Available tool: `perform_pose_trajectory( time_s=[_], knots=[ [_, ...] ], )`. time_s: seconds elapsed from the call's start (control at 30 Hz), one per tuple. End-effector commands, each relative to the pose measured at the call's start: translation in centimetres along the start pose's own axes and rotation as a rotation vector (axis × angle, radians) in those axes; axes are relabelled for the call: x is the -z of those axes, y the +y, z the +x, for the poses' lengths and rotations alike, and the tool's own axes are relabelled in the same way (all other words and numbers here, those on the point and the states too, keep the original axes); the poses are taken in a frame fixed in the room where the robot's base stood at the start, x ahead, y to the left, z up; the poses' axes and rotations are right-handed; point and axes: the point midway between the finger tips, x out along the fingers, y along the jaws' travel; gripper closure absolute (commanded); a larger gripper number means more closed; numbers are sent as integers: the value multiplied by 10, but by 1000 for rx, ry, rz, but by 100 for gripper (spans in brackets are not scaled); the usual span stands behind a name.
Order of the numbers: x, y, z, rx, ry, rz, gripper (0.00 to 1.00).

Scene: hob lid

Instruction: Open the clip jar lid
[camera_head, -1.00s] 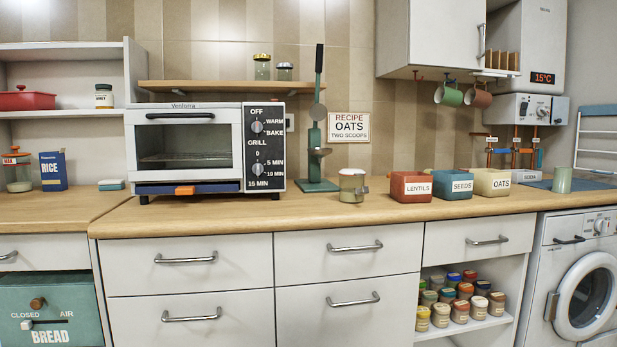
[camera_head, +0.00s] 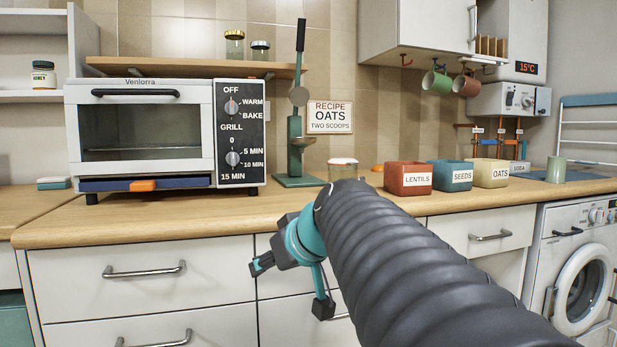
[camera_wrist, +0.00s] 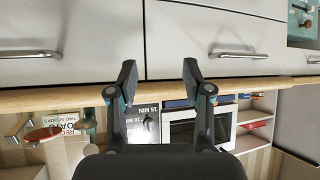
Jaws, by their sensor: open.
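The clip jar (camera_head: 342,170) stands upright on the worktop, just right of the green lever press. It is a small glass jar with a pale lid that looks shut. My arm hides its lower part, and its clip cannot be made out now. My gripper (camera_head: 290,287) is open and empty, below the worktop edge in front of the drawers, lower and left of the jar. In the wrist view my gripper (camera_wrist: 159,72) has its fingers spread with a drawer front beyond them. I cannot identify the jar surely there.
A toaster oven (camera_head: 150,135) and the lever press (camera_head: 295,150) stand left of the jar. Lentils (camera_head: 408,180), seeds (camera_head: 449,176) and oats (camera_head: 491,173) boxes stand to its right. The worktop edge (camera_head: 190,226) and a drawer handle (camera_head: 145,270) lie near my gripper.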

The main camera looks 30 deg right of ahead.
Motion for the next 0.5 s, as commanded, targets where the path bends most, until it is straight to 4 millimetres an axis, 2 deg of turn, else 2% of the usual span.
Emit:
perform_pose_trajectory(
  time_s=[0.03, 0.1, 0.3, 0.4, 0.5],
  knots=[
    [19, 31, 2, -33, 64, -4, 50],
    [43, 65, -4, -63, 147, -7, 50],
    [77, 155, -32, -126, 362, 68, 50],
    [88, 194, -53, -167, 460, 80, 50],
    [95, 223, -72, -201, 536, 82, 50]
  ],
)
